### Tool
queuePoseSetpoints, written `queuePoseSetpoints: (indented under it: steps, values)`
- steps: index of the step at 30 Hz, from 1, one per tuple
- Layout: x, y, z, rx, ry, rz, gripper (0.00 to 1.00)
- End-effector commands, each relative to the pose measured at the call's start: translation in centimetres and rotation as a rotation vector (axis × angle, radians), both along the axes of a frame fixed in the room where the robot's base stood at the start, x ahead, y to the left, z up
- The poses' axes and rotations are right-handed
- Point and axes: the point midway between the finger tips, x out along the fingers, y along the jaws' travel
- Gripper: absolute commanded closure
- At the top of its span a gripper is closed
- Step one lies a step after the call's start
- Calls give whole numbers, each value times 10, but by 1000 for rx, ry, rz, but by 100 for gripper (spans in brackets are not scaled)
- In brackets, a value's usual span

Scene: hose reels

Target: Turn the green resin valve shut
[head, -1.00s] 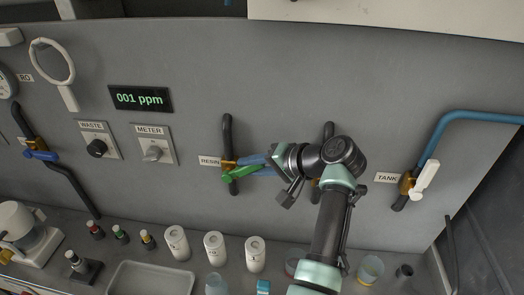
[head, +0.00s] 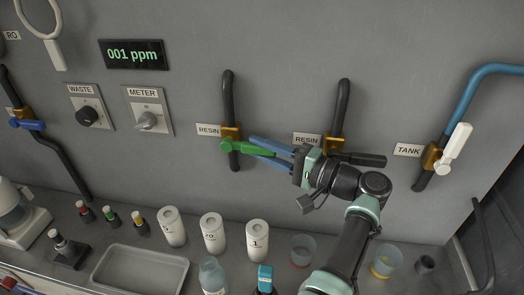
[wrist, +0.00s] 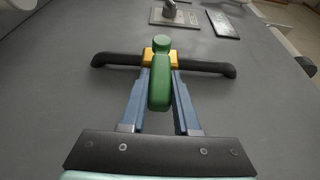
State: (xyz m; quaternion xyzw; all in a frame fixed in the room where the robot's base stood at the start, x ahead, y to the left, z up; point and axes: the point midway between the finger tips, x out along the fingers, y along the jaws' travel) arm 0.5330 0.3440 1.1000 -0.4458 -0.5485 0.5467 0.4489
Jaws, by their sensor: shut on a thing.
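The green resin valve handle (head: 250,148) is on an orange valve body (head: 230,133) on the left of two dark vertical pipes labelled RESIN. It points right, roughly across its pipe, with a slight downward slope. In the wrist view the green handle (wrist: 159,85) stands about square to the dark pipe (wrist: 112,61). My gripper (head: 268,147) reaches in from the right, its blue fingers on either side of the handle. In the wrist view my gripper (wrist: 159,92) is shut on the handle, which hides part of the orange body (wrist: 148,55).
A second RESIN pipe (head: 342,105) stands just right, partly behind my gripper. The TANK valve's white handle (head: 455,148) is farther right. WASTE (head: 88,116) and METER (head: 146,121) knobs are left. White canisters (head: 213,234), a tray (head: 140,268) and cups stand on the bench below.

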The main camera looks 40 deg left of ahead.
Motion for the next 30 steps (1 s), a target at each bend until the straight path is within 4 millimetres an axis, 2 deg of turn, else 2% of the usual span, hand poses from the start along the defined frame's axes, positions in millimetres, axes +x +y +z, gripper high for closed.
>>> queuePoseSetpoints:
  steps: [13,14,18,19,30]
  values:
    - [1,0,0,12,8,-3,100]
    - [1,0,0,11,9,-3,68]
    - [0,0,0,10,8,-2,43]
    - [0,0,0,10,8,-2,40]
    - [2,-6,-1,8,6,-1,40]
